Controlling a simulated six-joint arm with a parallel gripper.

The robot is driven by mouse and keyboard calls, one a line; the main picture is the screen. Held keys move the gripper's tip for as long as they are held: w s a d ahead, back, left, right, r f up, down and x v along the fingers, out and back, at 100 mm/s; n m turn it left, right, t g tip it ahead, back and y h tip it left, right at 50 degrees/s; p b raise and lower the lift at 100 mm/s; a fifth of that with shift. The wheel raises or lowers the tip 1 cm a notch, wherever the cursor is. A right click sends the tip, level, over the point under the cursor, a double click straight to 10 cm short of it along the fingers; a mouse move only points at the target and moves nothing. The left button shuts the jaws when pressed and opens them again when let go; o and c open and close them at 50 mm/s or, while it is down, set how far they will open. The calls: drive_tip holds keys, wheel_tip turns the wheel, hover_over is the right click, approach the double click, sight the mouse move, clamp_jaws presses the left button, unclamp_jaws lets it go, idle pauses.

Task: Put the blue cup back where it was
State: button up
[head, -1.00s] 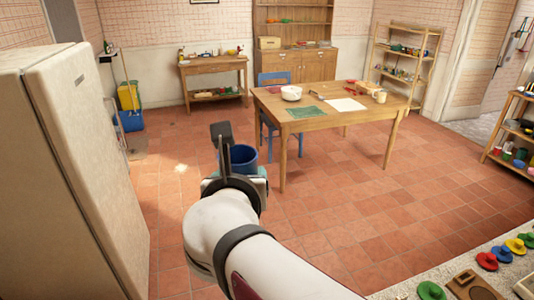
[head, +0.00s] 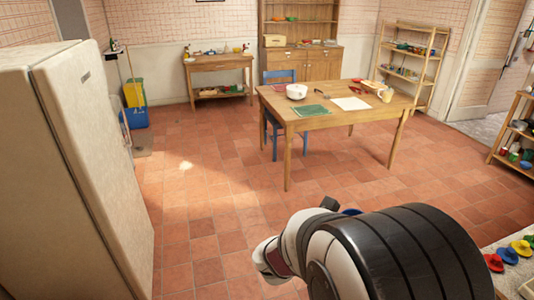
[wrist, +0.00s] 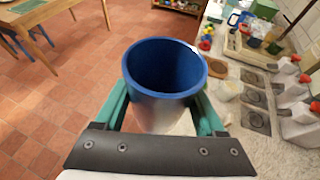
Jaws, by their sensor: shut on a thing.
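The blue cup (wrist: 160,98) is upright between the green-sided fingers of my gripper (wrist: 163,108) in the wrist view. My gripper is shut on it from both sides, and its dark inside shows from above. In the head view my arm hides most of the gripper and the cup. Only a small blue bit of the cup (head: 351,211) shows beyond the arm. In the wrist view the cup is beside the counter edge, with floor to its left.
The wooden table (head: 330,118) stands mid-room. The fridge (head: 85,160) is at left. Tiled floor between is clear.

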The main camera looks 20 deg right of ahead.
drive_tip(key=s+d+f+m+g, duration=0.6)
drive_tip(key=s+d+f+g, duration=0.1)
drive_tip(key=s+d, duration=0.15)
drive_tip(key=s+f+m+g+y, duration=0.2)
drive_tip(key=s+f+m+g, duration=0.1)
drive_tip(key=s, duration=0.4)
drive_tip(key=s+d+f+m+g+y, duration=0.1)
drive_tip(key=s+f+m+g, duration=0.2)
drive_tip(key=s, duration=0.5)
drive_tip(key=s+d+f+m+g+y, duration=0.1)
drive_tip(key=s+f+m+g+y, duration=0.1)
drive_tip(key=s, duration=0.6)
drive_tip(key=shift+s+f+m+g+y, duration=0.15)
drive_tip(key=shift+f+m+g, duration=0.15)
drive_tip(key=shift+f, duration=0.3)
drive_tip(key=shift+s+f+m+g+y, duration=0.1)
drive_tip(key=shift+f+m+g+y, duration=0.15)
drive_tip(key=shift+f, duration=0.3)
wheel_tip(320, 180, down, 5)
drive_tip(key=shift+w+f, duration=0.1)
drive_tip(key=shift+f, duration=0.3)
drive_tip(key=o, duration=1.4)
drive_tip(key=shift+o, duration=0.2)
